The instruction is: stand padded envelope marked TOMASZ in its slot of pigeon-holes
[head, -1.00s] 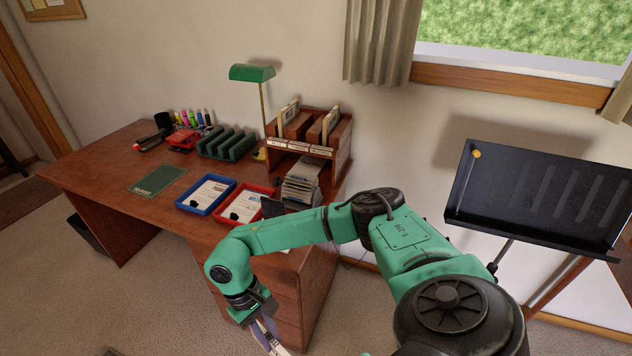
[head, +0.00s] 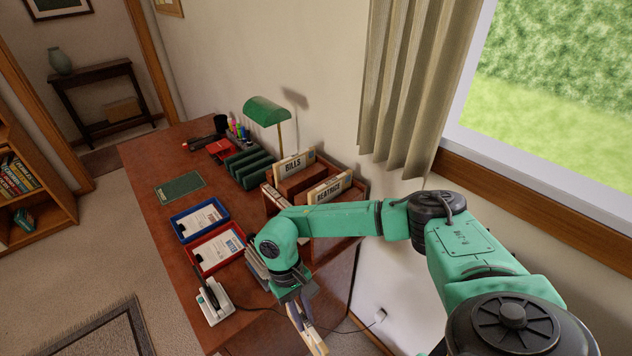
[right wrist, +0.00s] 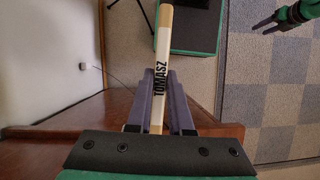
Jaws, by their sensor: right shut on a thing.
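My right gripper (head: 297,312) is shut on the padded envelope marked TOMASZ (head: 312,335), held below the wrist in front of the desk's near end. In the right wrist view the envelope (right wrist: 163,55) shows edge-on between the two fingers, with TOMASZ readable along it. The wooden pigeon-holes (head: 271,200) stand at the back right of the desk, apart from the envelope. Envelopes marked BILLS (head: 293,166) and BEATRICE (head: 330,188) stand in the top slots. My right arm hides the lower front of the pigeon-holes. My left gripper is not clearly seen in the head view.
The desk (head: 150,175) bears a blue tray (head: 177,232), a red tray (head: 199,268), a white device (head: 216,306) near the front edge, a green rack (head: 240,161) and a green lamp (head: 266,111).

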